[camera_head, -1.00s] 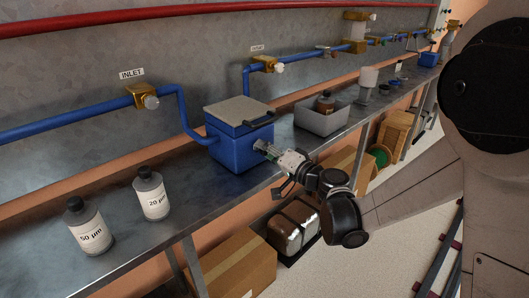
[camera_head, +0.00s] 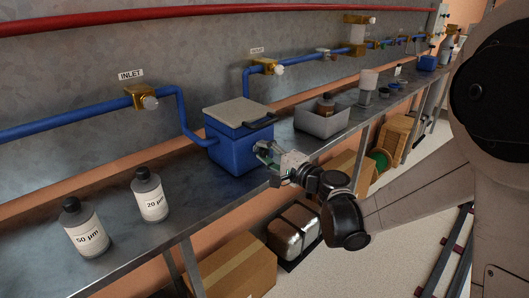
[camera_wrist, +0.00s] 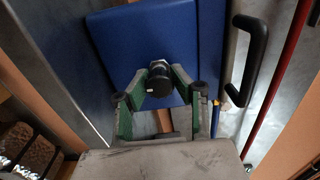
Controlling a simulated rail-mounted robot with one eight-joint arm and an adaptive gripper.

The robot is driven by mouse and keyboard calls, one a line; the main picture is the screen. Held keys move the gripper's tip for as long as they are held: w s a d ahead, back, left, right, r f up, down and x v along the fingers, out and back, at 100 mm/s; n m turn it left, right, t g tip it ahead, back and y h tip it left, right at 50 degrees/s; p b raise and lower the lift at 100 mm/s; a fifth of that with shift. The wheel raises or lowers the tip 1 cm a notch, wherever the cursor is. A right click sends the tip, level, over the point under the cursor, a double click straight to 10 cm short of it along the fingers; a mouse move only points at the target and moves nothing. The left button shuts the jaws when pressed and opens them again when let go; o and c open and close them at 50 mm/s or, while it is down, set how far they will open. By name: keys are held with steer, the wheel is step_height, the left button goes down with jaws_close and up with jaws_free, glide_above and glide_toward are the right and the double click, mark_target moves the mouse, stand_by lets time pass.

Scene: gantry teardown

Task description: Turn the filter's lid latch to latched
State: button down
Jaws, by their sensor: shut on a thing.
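The filter is a blue box (camera_head: 231,150) on the bench with a flat grey lid (camera_head: 237,111), which lies closed on it. Its blue front face (camera_wrist: 125,50) fills the upper middle of the wrist view. The lid latch shows there as a dark round knob (camera_wrist: 158,80) with a pale end. My gripper (camera_wrist: 160,76) has its green-sided fingers on both sides of this knob and is shut on it. In the head view my gripper (camera_head: 262,151) is at the box's front face and hides the latch. The latch's turn angle cannot be read.
A black handle (camera_wrist: 251,60) stands out along the lid edge. Blue pipes with brass valves (camera_head: 142,97) run behind the box. Two labelled bottles (camera_head: 150,194) stand to the left, a grey bin (camera_head: 321,122) to the right. The bench between bottles and box is clear.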

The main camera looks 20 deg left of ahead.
stand_by(0.3)
steer(key=c, duration=1.4)
jaws_free()
steer(key=shift+d, duration=0.15)
steer(key=v, duration=1.1)
steer(key=shift+s+d, duration=0.25)
steer(key=shift+d, duration=0.1)
